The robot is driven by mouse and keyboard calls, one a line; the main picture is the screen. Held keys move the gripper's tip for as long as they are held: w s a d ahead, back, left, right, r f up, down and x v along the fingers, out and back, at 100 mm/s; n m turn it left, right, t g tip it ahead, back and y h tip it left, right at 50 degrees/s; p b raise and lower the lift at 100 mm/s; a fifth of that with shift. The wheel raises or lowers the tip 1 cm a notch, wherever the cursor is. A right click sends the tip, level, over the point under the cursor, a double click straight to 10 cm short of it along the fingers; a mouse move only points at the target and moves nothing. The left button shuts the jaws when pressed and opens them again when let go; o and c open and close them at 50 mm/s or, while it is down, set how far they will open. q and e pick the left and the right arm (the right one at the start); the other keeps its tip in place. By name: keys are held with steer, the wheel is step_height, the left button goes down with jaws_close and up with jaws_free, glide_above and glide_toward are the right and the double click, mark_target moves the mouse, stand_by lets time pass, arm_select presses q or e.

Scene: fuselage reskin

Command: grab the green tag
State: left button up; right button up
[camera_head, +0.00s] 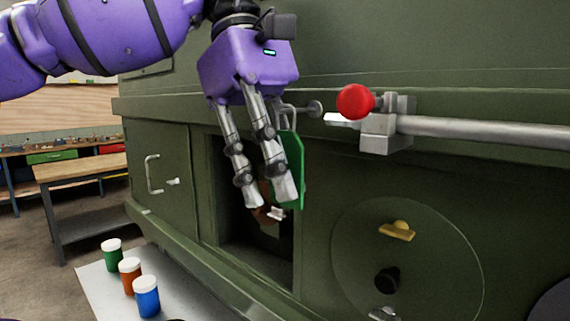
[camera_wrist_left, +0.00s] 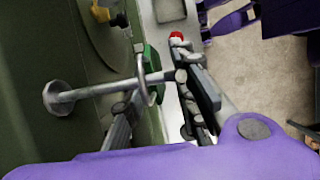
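The green tag (camera_head: 299,165) hangs from a metal ring on a silver peg (camera_head: 314,109) that sticks out of the dark green panel. In the left wrist view the green tag (camera_wrist_left: 153,62) shows partly, with the ring (camera_wrist_left: 147,82) around the peg. My left gripper (camera_head: 272,199) points down at the tag, its fingers apart. In the head view one finger covers part of the tag's left edge. In the wrist view the tag and ring lie between the two fingers; I cannot tell whether either touches the tag. My right gripper is not in view.
An open recess (camera_head: 258,262) lies behind the fingers. A red knob (camera_head: 355,101) and a silver bar (camera_head: 480,131) stand out to the right. Green, orange and blue jars (camera_head: 147,297) stand on a pale surface at lower left.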

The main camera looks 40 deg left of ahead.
arm_select(q)
steer(key=shift+d+f, duration=0.1)
steer(key=shift+c, duration=0.2)
jaws_close()
steer(key=shift+s, duration=0.1)
